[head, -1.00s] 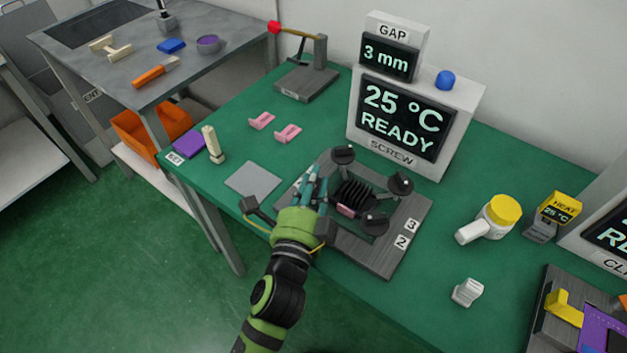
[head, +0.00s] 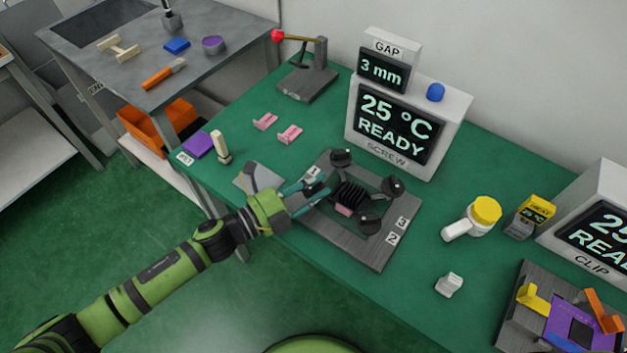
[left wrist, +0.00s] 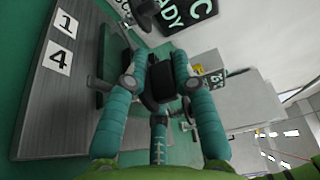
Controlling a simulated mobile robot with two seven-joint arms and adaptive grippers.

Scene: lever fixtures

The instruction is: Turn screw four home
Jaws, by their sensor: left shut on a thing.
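The grey screw fixture (head: 345,243) lies on the green table. It has black-knobbed screws around a finned black block (head: 350,195) with a pink part under it. Three knobs show clear: back (head: 341,157), right (head: 393,185) and front (head: 369,223). My left gripper (head: 318,190) reaches in from the left at the fixture's left side. Its teal fingers are shut on a dark knob (left wrist: 158,82), seen between them in the left wrist view. Plates 1 (left wrist: 67,23) and 4 (left wrist: 57,57) show beside it there. My fingers hide much of the held knob. My right gripper is out of view.
The screw display (head: 395,125) reads 25 °C READY, and the gap display (head: 382,72) reads 3 mm. Pink clips (head: 289,134) lie behind the fixture.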

